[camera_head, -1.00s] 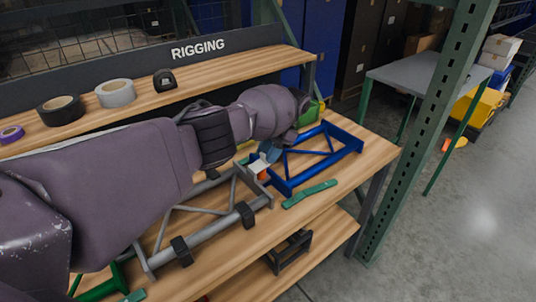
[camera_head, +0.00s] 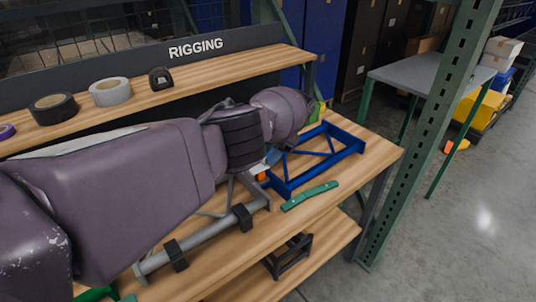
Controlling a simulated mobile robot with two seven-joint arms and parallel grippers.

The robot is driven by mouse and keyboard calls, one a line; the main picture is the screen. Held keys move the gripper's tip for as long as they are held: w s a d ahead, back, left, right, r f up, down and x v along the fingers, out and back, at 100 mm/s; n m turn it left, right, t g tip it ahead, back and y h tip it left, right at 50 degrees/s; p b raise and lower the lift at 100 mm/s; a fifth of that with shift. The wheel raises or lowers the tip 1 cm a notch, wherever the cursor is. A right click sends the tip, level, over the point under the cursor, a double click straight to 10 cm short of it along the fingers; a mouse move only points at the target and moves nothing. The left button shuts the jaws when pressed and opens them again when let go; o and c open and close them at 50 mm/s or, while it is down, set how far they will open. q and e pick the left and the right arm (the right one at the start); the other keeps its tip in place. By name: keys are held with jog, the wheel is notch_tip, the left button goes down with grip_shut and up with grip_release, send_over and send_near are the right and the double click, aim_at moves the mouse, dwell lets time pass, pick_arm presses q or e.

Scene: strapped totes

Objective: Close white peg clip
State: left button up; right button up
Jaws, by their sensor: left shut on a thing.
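My left arm reaches in from the left across the bench, and its wrist bends down at the near end of the blue frame (camera_head: 330,172). My left gripper (camera_head: 268,160) is mostly hidden behind the forearm and wrist. It is shut on the white peg clip, which my arm hides now. A small orange piece (camera_head: 261,177) shows just below the wrist, at the corner between the grey frame (camera_head: 205,233) and the blue frame. My right gripper is not in view.
A green strap piece (camera_head: 310,195) lies on the wooden bench (camera_head: 372,152) in front of the blue frame. Tape rolls (camera_head: 110,92) and a black item (camera_head: 161,78) stand on the raised shelf. A green rack post (camera_head: 425,130) rises at the right.

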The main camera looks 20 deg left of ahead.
pick_arm(q)
jog(key=shift+s+f, duration=0.1)
jog(key=shift+f, duration=0.1)
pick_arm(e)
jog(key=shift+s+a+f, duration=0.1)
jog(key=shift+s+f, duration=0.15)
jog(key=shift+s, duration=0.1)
pick_arm(q)
jog(key=o, duration=0.9)
jog(key=shift+o, duration=0.2)
jog(key=shift+r, duration=0.1)
jog(key=shift+r, duration=0.1)
